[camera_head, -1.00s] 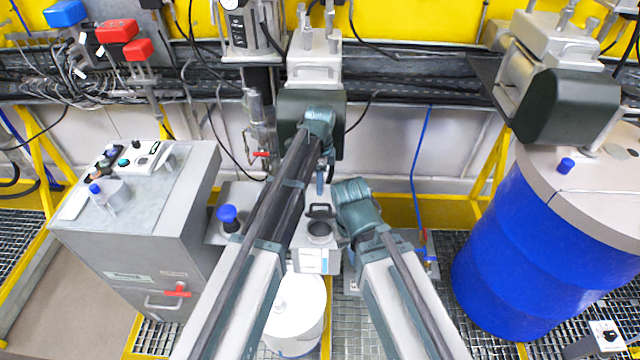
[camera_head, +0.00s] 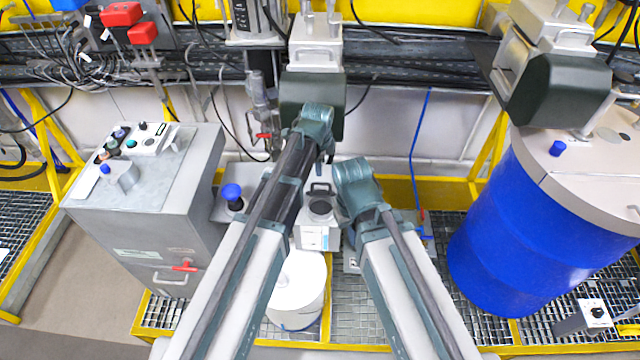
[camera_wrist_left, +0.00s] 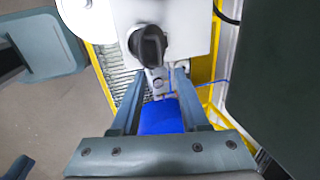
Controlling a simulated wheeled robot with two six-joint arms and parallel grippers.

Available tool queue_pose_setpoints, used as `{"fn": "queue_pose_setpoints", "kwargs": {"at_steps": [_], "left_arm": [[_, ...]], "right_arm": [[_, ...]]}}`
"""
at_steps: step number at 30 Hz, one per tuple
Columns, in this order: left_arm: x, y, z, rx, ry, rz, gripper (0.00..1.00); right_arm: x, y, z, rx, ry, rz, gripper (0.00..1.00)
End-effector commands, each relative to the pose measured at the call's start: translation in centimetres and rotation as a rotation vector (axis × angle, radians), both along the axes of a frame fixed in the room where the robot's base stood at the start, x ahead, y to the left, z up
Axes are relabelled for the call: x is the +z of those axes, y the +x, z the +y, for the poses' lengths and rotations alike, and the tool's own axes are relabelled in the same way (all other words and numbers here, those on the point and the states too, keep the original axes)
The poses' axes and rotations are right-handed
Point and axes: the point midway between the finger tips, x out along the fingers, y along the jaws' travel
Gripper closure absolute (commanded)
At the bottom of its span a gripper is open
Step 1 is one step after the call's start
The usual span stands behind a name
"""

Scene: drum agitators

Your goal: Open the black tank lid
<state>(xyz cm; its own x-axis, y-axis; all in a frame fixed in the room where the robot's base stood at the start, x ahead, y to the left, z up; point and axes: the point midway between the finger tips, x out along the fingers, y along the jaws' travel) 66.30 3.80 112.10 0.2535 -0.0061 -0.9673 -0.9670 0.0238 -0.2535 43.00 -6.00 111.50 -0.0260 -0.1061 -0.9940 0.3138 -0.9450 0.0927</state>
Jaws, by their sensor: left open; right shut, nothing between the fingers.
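The black round tank lid (camera_head: 320,207), with a dark handle behind it, sits on a small pale box-shaped tank in the middle of the head view. It looks closed. In the left wrist view a dark round cap (camera_wrist_left: 149,45) shows beyond the fingertips. My left gripper (camera_wrist_left: 160,85) is open; a blue knob (camera_wrist_left: 160,117) shows below, between its fingers in the picture, and I cannot tell the gap. In the head view its fingers are mostly hidden under its arm. My right gripper (camera_head: 352,182) is shut and empty, just right of the lid; its fingertips are hard to make out.
A grey control cabinet (camera_head: 140,225) stands at left and a large blue drum (camera_head: 520,235) at right. A white bucket (camera_head: 297,290) stands in front of the tank. A dark motor housing (camera_head: 300,92) hangs behind my left arm.

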Motion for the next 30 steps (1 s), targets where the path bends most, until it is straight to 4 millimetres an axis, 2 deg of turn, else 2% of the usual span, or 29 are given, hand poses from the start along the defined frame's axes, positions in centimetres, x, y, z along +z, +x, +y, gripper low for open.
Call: {"fn": "queue_pose_setpoints", "kwargs": {"at_steps": [1, 18, 24, 30], "left_arm": [[-1.4, 0.3, 0.0, 0.0, 0.0, 0.0, 0.55], [-9.2, 2.3, -0.1, 0.001, 0.0, 0.0, 0.55], [-10.7, 2.8, -0.1, 0.001, 0.0, 0.0, 0.55], [-10.8, 2.8, 0.0, 0.0, 0.0, 0.0, 0.55]], "right_arm": [[-1.4, 0.0, 0.0, 0.001, 0.0, 0.0, 1.0], [-9.2, 0.0, 0.0, 0.016, -0.002, 0.001, 1.0], [-10.7, 0.0, 0.0, 0.015, -0.002, 0.001, 1.0], [-10.8, 0.0, 0.0, 0.014, -0.002, 0.001, 1.0]]}}
